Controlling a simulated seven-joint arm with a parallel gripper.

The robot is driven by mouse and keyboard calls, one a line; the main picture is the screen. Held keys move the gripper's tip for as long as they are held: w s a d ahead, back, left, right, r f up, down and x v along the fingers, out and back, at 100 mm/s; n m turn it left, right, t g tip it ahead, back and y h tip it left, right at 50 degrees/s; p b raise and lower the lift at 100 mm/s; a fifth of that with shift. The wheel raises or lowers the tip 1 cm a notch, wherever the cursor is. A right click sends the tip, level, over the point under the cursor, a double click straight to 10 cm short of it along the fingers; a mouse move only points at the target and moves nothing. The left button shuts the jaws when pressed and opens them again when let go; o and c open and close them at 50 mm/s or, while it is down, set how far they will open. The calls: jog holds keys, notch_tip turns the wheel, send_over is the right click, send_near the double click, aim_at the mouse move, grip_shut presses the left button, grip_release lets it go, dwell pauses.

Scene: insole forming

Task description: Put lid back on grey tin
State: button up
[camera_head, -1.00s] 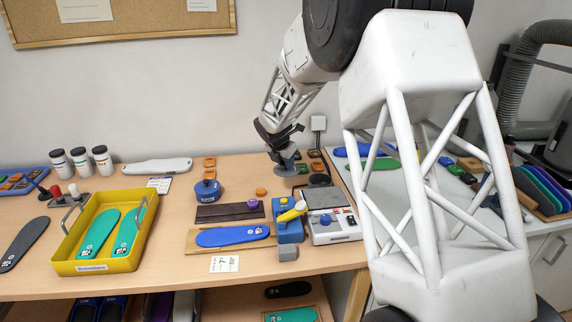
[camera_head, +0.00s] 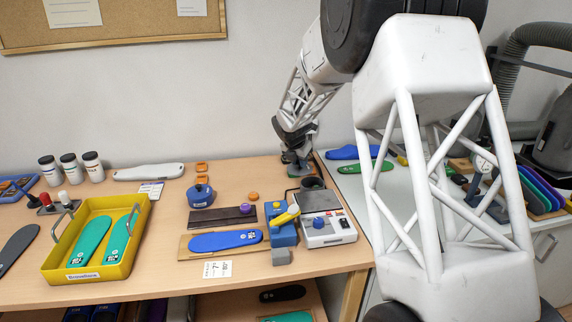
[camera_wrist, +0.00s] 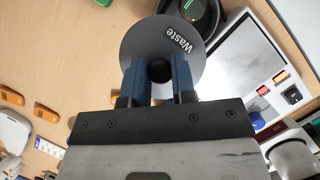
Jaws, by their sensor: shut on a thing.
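My gripper (camera_wrist: 157,80) is shut on the black knob of a round grey lid (camera_wrist: 138,40) marked "Waste" in the wrist view. In the head view, my gripper (camera_head: 297,160) holds the lid (camera_head: 298,171) near the table's back right part. A dark round open tin (camera_head: 313,184) stands just in front and to the right of it. The tin (camera_wrist: 214,14) also shows at the top of the wrist view, with something green inside, partly hidden by the lid. The lid's height above the table is hard to tell.
A grey and white device (camera_head: 327,230) with a blue knob stands in front of the tin. Small orange pieces (camera_head: 202,168) lie to the left, near a blue round pot (camera_head: 200,195). A yellow tray (camera_head: 138,238) with green insoles stands farther left.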

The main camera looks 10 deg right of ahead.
jog(key=d, duration=0.5)
jog(key=shift+d+r, duration=0.2)
jog(key=shift+r, duration=0.1)
jog(key=shift+f, duration=0.2)
jog(key=shift+f, duration=3)
jog(key=shift+f, duration=0.2)
dwell(0.4)
jog(key=o, duration=1.5)
jog(key=shift+c, duration=0.2)
jog(key=shift+r, duration=0.2)
jog(key=shift+r, duration=2.3)
